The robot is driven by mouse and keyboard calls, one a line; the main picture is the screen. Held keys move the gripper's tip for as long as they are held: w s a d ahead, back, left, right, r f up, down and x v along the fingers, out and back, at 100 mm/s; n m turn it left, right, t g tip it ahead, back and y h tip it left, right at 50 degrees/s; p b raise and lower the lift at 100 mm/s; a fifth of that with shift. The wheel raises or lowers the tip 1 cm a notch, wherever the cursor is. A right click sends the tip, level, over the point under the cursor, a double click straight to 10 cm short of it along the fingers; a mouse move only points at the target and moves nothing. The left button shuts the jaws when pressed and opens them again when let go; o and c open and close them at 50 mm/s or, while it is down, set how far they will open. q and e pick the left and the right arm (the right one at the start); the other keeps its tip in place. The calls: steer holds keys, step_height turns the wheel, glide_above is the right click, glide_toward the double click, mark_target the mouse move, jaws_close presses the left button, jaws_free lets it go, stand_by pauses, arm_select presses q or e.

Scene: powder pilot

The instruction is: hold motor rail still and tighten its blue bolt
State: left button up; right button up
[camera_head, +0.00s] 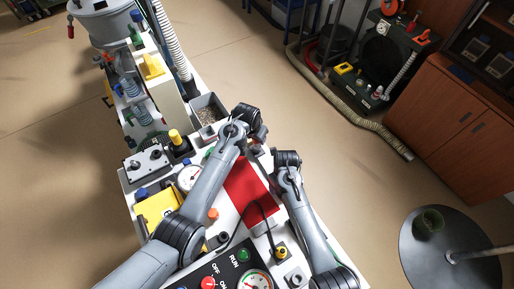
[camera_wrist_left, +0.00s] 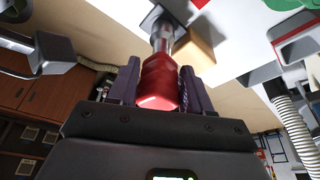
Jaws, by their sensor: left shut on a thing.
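My left gripper (camera_wrist_left: 160,78) is shut on a red-handled tool (camera_wrist_left: 158,82) with a metal shaft. The shaft points away from the gripper toward a dark square piece (camera_wrist_left: 152,18) and a tan block (camera_wrist_left: 194,45) beside the white worktop. I cannot tell whether its tip touches anything. In the head view my left wrist (camera_head: 240,122) is over the far right part of the bench and hides most of its gripper. My right wrist (camera_head: 288,160) is near the bench's right edge, and its fingers are hidden. I cannot make out the motor rail or its blue bolt.
A red mat (camera_head: 248,187) lies on the white bench. A gauge (camera_head: 189,178), a yellow box (camera_head: 158,207) and a grey bin (camera_head: 208,112) stand left and beyond. A control panel (camera_head: 225,270) is at the near end.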

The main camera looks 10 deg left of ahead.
arm_select(q)
steer(key=c, duration=0.6)
steer(key=shift+c, duration=0.2)
steer(key=shift+r, duration=0.9)
steer(key=shift+r, duration=3.45)
arm_select(e)
steer(key=o, duration=1.5)
steer(key=shift+c, duration=0.2)
